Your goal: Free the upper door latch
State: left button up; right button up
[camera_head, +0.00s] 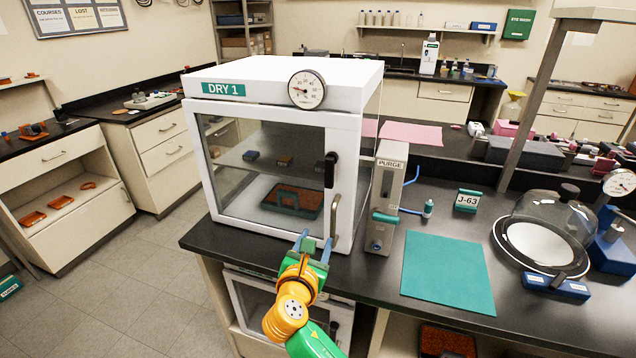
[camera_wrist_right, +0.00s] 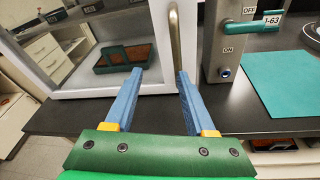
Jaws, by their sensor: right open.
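The white DRY 1 cabinet (camera_head: 275,80) stands on the dark bench with its glass door (camera_head: 262,165) shut. The black upper door latch (camera_head: 331,170) sits upright on the right of the door frame. Below it is a metal bar handle (camera_head: 335,214). My right gripper (camera_head: 312,241) is open and empty in front of the door's lower right, below the latch. In the right wrist view its blue fingers (camera_wrist_right: 158,76) are spread, with the metal handle (camera_wrist_right: 175,38) beyond them. The latch is out of the wrist view. My left gripper is not in view.
A PURGE unit (camera_head: 388,190) with a teal lever stands close to the right of the cabinet. A teal mat (camera_head: 448,272) and a glass bell jar (camera_head: 545,225) lie farther right. A brown tray (camera_head: 291,199) is inside the cabinet. The space before the door is free.

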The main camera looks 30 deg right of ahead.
aim_at(328, 181)
notch_tip(328, 181, up, 11)
jog(key=n+h, duration=0.2)
jog(key=h, duration=0.1)
jog(key=p+x, duration=0.2)
jog(key=x, duration=0.5)
jog(key=shift+s+d+f, duration=0.1)
jog(key=shift+d+f, duration=0.05)
jog(key=shift+d, duration=0.05)
jog(key=shift+a, duration=0.3)
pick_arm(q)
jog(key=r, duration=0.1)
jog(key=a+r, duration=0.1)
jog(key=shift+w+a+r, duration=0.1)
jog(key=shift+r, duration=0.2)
pick_arm(e)
jog(key=shift+s, duration=0.1)
grip_shut()
